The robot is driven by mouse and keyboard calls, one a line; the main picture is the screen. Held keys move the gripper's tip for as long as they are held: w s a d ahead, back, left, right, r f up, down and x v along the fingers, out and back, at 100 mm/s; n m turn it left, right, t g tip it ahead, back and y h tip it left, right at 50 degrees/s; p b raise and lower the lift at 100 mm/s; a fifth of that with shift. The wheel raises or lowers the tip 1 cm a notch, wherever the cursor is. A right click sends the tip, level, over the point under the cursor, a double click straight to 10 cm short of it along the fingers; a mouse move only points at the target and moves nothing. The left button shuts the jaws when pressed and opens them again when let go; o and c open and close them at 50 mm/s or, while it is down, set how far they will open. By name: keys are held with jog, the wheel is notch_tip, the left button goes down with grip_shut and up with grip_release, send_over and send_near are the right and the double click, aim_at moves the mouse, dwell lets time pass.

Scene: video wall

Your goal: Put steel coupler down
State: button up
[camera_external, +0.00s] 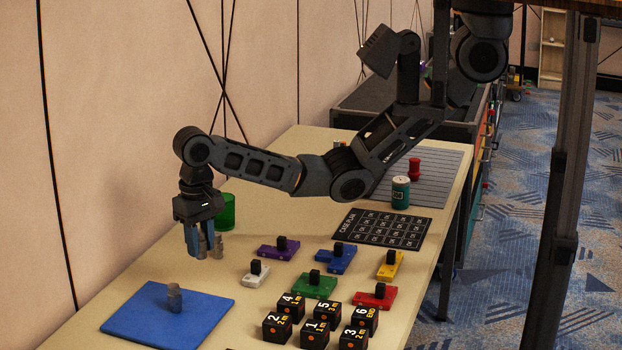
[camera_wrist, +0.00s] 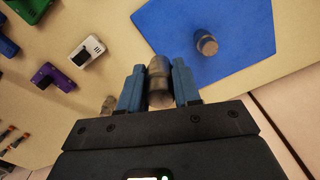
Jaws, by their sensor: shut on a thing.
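My gripper (camera_external: 197,242) hangs pointing down over the left part of the table, above its surface. In the wrist view its two blue fingers (camera_wrist: 158,85) are shut on a grey-brown steel coupler (camera_wrist: 159,72), held between the tips. A similar coupler stands on the blue mat (camera_external: 140,318), at the mat's middle (camera_external: 174,297); it also shows in the wrist view (camera_wrist: 207,43). Another similar piece (camera_external: 219,246) shows just right of the fingers, and is partly hidden behind the left finger in the wrist view (camera_wrist: 108,105).
A green cup (camera_external: 225,211) stands close behind my gripper. Coloured blocks with black knobs, such as the purple one (camera_external: 277,249), and several numbered black cubes (camera_external: 316,336) lie to the right. Most of the blue mat is bare.

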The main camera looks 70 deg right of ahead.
jog(key=a+f, duration=0.2)
jog(key=a, duration=0.1)
jog(key=a+f+b, duration=0.1)
jog(key=a+f, duration=0.1)
jog(key=a, duration=0.2)
jog(key=a+f, duration=0.2)
jog(key=a, duration=0.1)
jog(key=shift+w+a+f, duration=0.15)
jog(key=shift+w+f, duration=0.05)
jog(key=shift+w, duration=0.1)
jog(key=shift+f, duration=2)
jog(key=shift+f+b, duration=0.15)
jog(key=shift+b, duration=0.2)
jog(key=o, duration=1.1)
jog(key=shift+c, duration=0.2)
notch_tip(320, 180, up, 12)
jog(key=shift+r, duration=0.2)
